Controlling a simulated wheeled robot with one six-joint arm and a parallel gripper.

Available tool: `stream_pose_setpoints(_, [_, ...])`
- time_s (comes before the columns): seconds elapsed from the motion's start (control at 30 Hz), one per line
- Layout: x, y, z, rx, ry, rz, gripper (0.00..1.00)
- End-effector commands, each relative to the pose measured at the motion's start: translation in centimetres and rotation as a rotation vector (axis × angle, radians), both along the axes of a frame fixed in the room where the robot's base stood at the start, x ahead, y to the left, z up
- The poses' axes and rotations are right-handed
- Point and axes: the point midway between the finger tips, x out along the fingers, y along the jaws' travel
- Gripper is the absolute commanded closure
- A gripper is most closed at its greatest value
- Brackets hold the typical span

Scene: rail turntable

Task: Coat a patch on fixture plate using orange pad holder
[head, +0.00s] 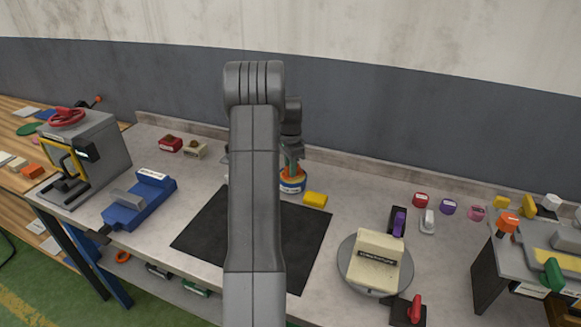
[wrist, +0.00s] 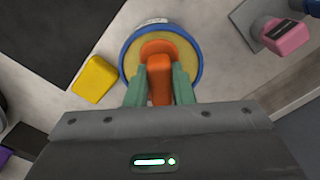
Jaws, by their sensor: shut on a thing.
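My gripper (wrist: 159,92) is shut on the orange pad holder (wrist: 160,72), with a green finger on each side of its handle. The pad end is over or in a round blue-rimmed dish (wrist: 126,66) with a yellowish inside. Whether the pad touches the inside, I cannot tell. In the head view my arm partly hides the gripper, and the dish (head: 292,187) shows below it. A cream block with a dark label (head: 376,262), which looks like the fixture plate, stands on a round grey turntable (head: 352,283) at the right.
A yellow block (head: 315,199) lies beside the dish. A black mat (head: 205,230) covers the middle of the bench. A blue vise (head: 140,203) and a grey machine (head: 95,150) stand at left. Several small coloured items, including a red one (head: 420,200), stand at right.

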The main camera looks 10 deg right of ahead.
Motion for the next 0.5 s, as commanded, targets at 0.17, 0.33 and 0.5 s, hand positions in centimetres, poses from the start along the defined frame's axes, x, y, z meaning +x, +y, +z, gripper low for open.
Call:
stream_pose_setpoints(0.17, [0.0,0.0,1.6,0.0,-0.002,0.0,0.97])
stream_pose_setpoints(0.33, [0.1,0.0,3.0,0.0,-0.002,0.0,0.97])
stream_pose_setpoints(0.5, [0.1,0.0,4.4,0.0,-0.002,0.0,0.97])
